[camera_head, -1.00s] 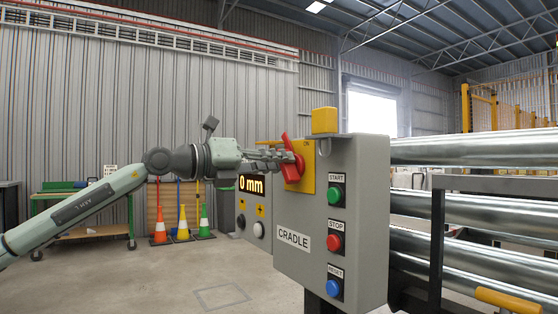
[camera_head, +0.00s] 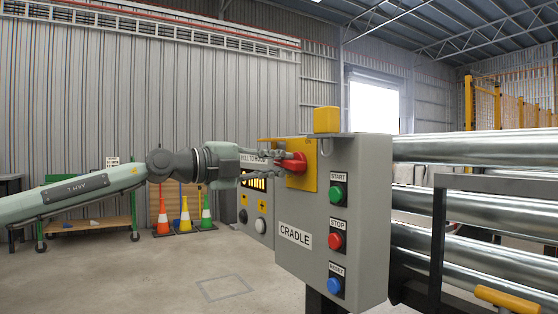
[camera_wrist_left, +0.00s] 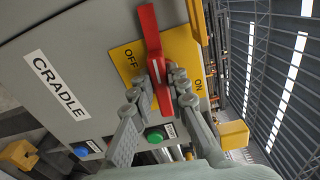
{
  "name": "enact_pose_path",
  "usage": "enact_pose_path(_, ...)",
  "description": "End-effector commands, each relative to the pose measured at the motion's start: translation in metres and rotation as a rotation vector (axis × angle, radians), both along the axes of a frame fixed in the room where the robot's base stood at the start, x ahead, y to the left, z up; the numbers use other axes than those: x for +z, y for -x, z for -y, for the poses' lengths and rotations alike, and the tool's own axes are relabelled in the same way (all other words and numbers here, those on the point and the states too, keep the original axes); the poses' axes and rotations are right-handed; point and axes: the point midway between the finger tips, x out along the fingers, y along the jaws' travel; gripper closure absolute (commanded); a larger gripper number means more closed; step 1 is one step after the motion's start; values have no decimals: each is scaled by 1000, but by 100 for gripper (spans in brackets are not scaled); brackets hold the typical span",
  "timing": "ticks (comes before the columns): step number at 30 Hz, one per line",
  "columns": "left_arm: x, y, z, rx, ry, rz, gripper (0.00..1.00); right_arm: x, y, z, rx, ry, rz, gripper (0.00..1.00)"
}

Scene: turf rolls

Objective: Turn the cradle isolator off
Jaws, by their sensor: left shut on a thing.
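The cradle isolator is a red rotary handle (camera_head: 293,164) on a yellow plate (camera_head: 309,178), on the grey CRADLE box (camera_head: 345,155). The handle lies roughly level across the plate in the head view. In the left wrist view the red handle (camera_wrist_left: 148,28) runs up the picture, between the word OFF on its left and ON on its right. My right gripper is not in view.
START (camera_head: 337,193), STOP (camera_head: 336,241) and RESET (camera_head: 335,286) buttons sit on the box beside the plate. A yellow block (camera_head: 326,119) stands on top. A smaller panel (camera_head: 256,212) is behind my gripper. Steel rollers (camera_head: 480,210) lie to the right. The left floor is open.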

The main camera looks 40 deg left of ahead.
Motion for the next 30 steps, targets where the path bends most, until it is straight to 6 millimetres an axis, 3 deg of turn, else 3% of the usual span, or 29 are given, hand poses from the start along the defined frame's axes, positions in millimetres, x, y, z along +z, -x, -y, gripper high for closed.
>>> enact_pose_path(24,-1,0,0,0,107,-44,100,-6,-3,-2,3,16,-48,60)
enact_pose_path(25,-1,0,0,0,107,-44,81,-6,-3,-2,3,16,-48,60)
enact_pose_path(30,-1,0,0,0,106,-44,64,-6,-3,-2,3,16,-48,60)
